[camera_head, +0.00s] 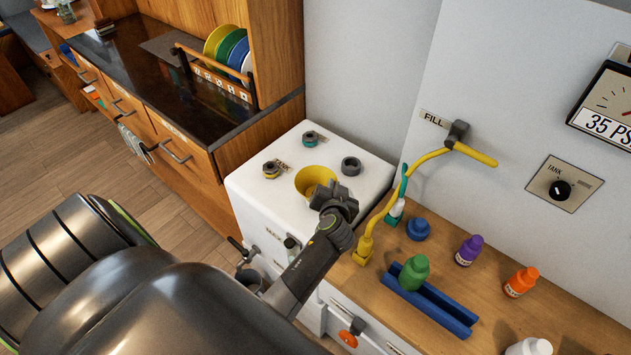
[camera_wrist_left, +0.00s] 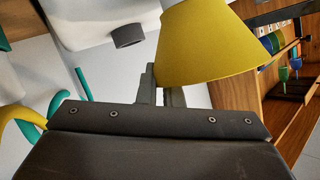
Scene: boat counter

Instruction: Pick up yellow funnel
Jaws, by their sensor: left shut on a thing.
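The yellow funnel (camera_head: 310,178) shows over the white cabinet top in the head view, its wide mouth facing up. My left gripper (camera_head: 329,192) is shut on its near right side and hides part of it. In the left wrist view the funnel (camera_wrist_left: 205,45) is large and close, its wall beside the jaws (camera_wrist_left: 160,88). The funnel's lower end is hidden, so I cannot tell whether it touches the cabinet. My right gripper is not in view.
The white cabinet top (camera_head: 262,193) holds several small round fittings, including a dark ring (camera_head: 351,166). To the right, a yellow hose (camera_head: 420,162), a green bottle (camera_head: 413,273) in a blue rail (camera_head: 450,316), and purple (camera_head: 468,250) and orange (camera_head: 521,282) bottles occupy the wooden counter.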

